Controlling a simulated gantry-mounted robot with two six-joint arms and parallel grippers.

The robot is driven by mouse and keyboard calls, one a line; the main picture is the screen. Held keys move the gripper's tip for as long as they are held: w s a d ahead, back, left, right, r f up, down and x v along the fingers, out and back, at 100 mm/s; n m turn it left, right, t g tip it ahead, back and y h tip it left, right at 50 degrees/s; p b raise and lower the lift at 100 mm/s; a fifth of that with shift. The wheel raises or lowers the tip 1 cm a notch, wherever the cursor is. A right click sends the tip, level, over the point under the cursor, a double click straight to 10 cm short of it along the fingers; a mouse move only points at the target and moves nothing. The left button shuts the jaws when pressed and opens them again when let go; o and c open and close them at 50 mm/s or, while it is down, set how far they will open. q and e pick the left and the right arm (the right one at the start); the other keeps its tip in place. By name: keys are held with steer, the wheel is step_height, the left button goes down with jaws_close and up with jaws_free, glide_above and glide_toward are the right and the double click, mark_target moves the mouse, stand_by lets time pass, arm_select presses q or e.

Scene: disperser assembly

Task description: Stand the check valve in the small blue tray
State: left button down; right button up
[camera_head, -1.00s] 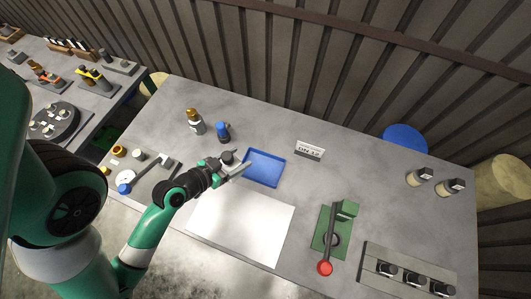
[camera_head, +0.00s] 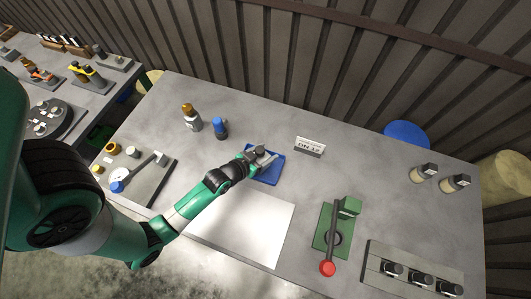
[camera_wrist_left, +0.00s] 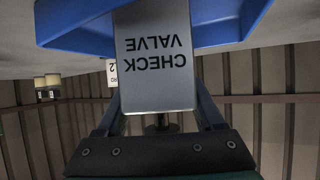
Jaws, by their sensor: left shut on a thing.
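The check valve (camera_wrist_left: 157,60) is a grey block with its name printed on it, upside down in the left wrist view. My left gripper (camera_head: 264,158) is shut on it, with a finger on each side in the wrist view. In the head view the gripper is over the small blue tray (camera_head: 271,179) and hides part of it. The tray (camera_wrist_left: 75,28) also shows behind the valve in the wrist view. I cannot tell whether the valve's lower end touches the tray floor. My right gripper is not in view.
A white sheet (camera_head: 245,225) lies in front of the tray. A blue-capped bottle (camera_head: 220,129) and a gold-capped bottle (camera_head: 192,121) stand left of it. A DN 12 sign (camera_head: 310,147) stands to the right. A green press with a red knob (camera_head: 327,268) stands front right.

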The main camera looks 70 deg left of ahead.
arm_select(q)
steer(key=shift+w, duration=0.1)
steer(key=shift+f, duration=0.15)
jaws_free()
steer(key=shift+r, duration=0.25)
steer(key=p+v, duration=0.2)
steer(key=v, duration=1)
steer(key=shift+f, duration=0.15)
